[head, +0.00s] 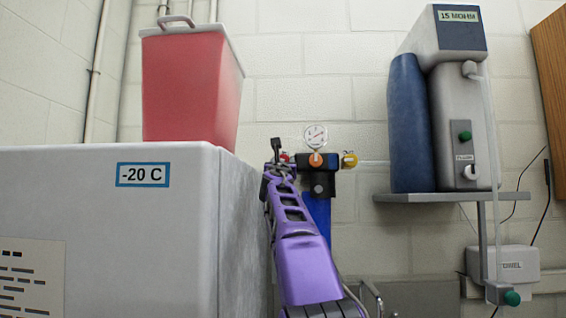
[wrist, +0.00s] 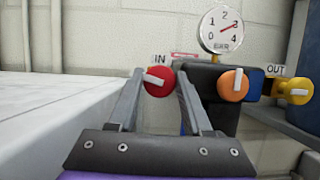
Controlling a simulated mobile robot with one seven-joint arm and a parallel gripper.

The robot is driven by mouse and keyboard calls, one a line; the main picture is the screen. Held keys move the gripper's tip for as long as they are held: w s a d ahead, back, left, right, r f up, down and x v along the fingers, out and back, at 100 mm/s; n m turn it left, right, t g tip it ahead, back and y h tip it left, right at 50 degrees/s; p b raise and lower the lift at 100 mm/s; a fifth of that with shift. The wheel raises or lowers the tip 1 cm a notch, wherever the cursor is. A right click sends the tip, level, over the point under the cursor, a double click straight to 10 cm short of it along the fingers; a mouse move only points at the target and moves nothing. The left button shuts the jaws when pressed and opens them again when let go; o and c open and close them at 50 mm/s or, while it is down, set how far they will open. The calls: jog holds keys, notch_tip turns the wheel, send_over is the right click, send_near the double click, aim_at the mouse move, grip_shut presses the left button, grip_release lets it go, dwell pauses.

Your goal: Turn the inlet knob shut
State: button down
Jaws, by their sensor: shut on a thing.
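The red inlet knob (wrist: 160,90) sits under an "IN" label at the left end of a dark regulator block (wrist: 205,76). Its white bar lies nearly level, tilted slightly down to the right. My gripper (wrist: 160,74) has one finger on each side of the knob and is shut on it. In the head view my gripper (head: 276,152) is beside the block, and only a little of the red knob (head: 284,157) shows behind it.
An orange knob (wrist: 234,85) and a yellow "OUT" knob (wrist: 295,91) lie to the right. The round gauge (wrist: 221,30) above reads about 3. A white freezer (head: 90,235) with a red bin (head: 190,90) stands close on the left. A shelf (head: 440,197) holds equipment at right.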

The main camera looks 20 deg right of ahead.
jog(key=shift+m+g+h, duration=0.6)
jog(key=shift+m+h, duration=0.4)
jog(key=shift+m, duration=1.1)
jog(key=shift+c, duration=1.7)
grip_release()
jog(key=shift+a+f, duration=0.1)
jog(key=b+v, duration=1.1)
jog(key=v, duration=0.1)
